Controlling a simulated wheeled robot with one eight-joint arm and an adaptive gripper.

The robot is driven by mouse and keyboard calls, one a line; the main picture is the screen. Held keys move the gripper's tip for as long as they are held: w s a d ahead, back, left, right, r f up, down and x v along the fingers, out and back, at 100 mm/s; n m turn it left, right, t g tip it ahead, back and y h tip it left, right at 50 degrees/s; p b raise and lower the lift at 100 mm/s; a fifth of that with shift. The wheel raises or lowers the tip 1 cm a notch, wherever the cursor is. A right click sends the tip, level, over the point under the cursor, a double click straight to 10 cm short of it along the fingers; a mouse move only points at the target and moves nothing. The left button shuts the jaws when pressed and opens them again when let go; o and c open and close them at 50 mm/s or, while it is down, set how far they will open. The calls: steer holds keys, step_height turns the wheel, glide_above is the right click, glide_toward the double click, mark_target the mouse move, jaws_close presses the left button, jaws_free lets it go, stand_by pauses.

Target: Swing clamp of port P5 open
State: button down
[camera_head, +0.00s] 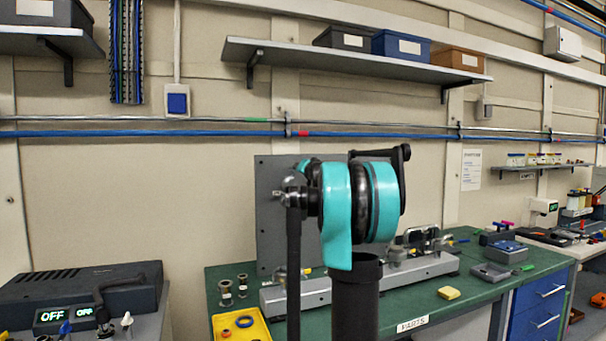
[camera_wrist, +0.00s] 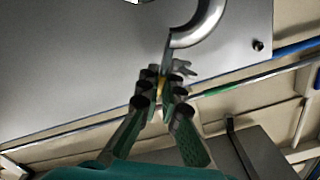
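In the wrist view, my gripper (camera_wrist: 164,86) points at a grey metal panel (camera_wrist: 80,65), with its two dark fingers close together at the tips. A small yellow part (camera_wrist: 164,83) shows in the narrow gap between the fingertips, and a metal wing-shaped piece (camera_wrist: 182,68) shows just beyond them. A curved silver pipe or ring (camera_wrist: 190,30) is just above. I cannot tell whether the fingers touch the yellow part. I cannot read a P5 label, nor make out the clamp's full shape. In the head view, my arm covers my gripper and much of the upright grey panel (camera_head: 268,215).
The green bench (camera_head: 400,312) carries a long metal rail (camera_head: 425,270), a yellow tray (camera_head: 257,330), two small metal fittings at left, a yellow block (camera_head: 449,293) and a grey box (camera_head: 491,271). A shelf (camera_head: 350,65) with bins hangs above. A dark instrument (camera_head: 80,288) stands at left.

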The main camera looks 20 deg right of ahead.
steer(key=shift+a+r+n, duration=0.4)
steer(key=shift+a+n, duration=0.35)
steer(key=shift+n, duration=0.05)
steer(key=c, duration=1.7)
jaws_free()
steer(key=shift+a, duration=0.1)
steer(key=s, duration=1.2)
steer(key=shift+d, duration=0.25)
steer(key=shift+s, duration=0.1)
